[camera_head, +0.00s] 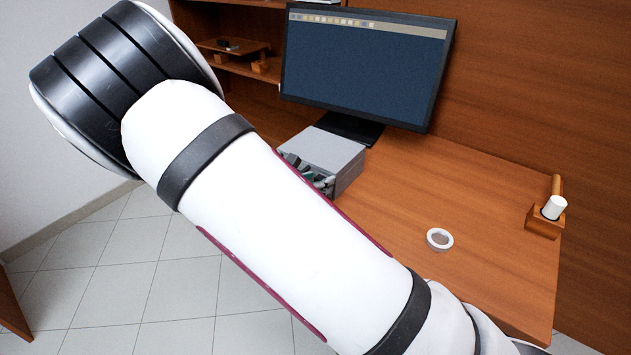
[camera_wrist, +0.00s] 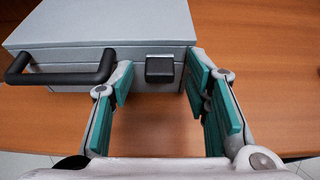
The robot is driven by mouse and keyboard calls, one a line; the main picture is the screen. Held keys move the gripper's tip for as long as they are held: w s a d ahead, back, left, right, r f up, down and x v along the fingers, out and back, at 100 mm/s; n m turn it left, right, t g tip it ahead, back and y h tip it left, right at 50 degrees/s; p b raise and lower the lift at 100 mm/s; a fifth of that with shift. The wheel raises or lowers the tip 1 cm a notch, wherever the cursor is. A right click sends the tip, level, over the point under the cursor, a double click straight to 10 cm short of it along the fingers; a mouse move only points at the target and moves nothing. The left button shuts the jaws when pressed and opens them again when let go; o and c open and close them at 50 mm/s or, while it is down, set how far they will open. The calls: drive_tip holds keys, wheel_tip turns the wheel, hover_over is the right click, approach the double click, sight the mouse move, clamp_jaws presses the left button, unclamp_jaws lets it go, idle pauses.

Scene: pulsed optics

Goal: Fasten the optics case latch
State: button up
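The optics case (camera_head: 342,153) is a grey box on the desk in front of the monitor. In the wrist view the case (camera_wrist: 110,22) shows its lid top and front, with a dark carry handle (camera_wrist: 60,77) at left. Its latch (camera_wrist: 160,68) is a small dark square block on the front, near the right end; I cannot tell whether it is fastened. My gripper (camera_wrist: 160,82) is open, its teal-padded fingers to the left and right of the latch, with a gap between them. In the head view my gripper (camera_head: 312,176) is partly hidden behind my arm.
A monitor (camera_head: 365,70) stands behind the case. A white ring-shaped item (camera_head: 439,239) lies on the desk (camera_head: 470,190). A wooden holder (camera_head: 545,222) with a white cylinder (camera_head: 554,207) stands at the right edge. The desk between is clear.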

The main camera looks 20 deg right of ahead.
drive_tip(key=shift+a, duration=0.1)
drive_tip(key=v, duration=1.2)
